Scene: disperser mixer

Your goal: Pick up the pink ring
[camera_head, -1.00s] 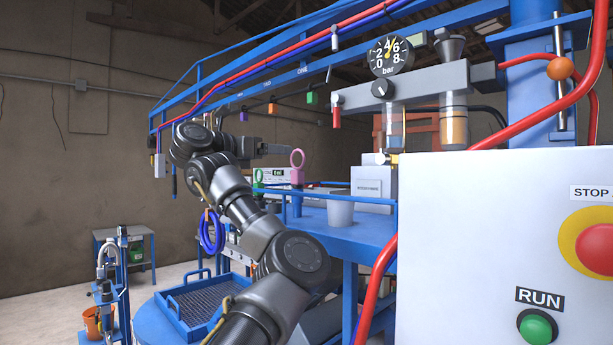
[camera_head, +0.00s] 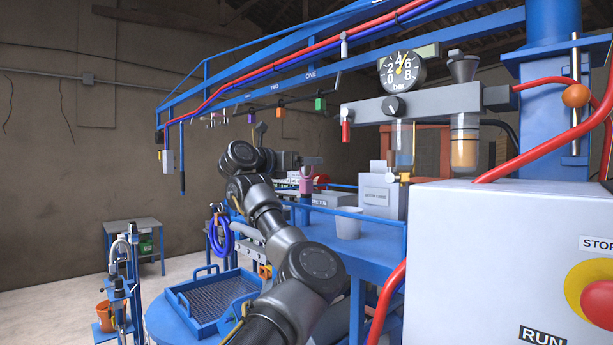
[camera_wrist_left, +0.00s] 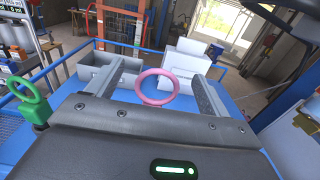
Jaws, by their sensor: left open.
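The pink ring (camera_wrist_left: 139,87) stands upright between the two fingers of my open left gripper (camera_wrist_left: 157,72) in the left wrist view. It shows a gap to each finger, and I see no grip on it. In the head view the pink ring's holder (camera_head: 306,185) shows on top of a blue post, with my left gripper (camera_head: 311,161) right at it; the ring's loop is mostly hidden there. My right gripper is not in view.
A green ring (camera_wrist_left: 20,100) on a green block stands left of my gripper in the wrist view. A white cup (camera_head: 348,223) stands on the blue table (camera_head: 375,245). A white control box (camera_head: 480,260) fills the front right.

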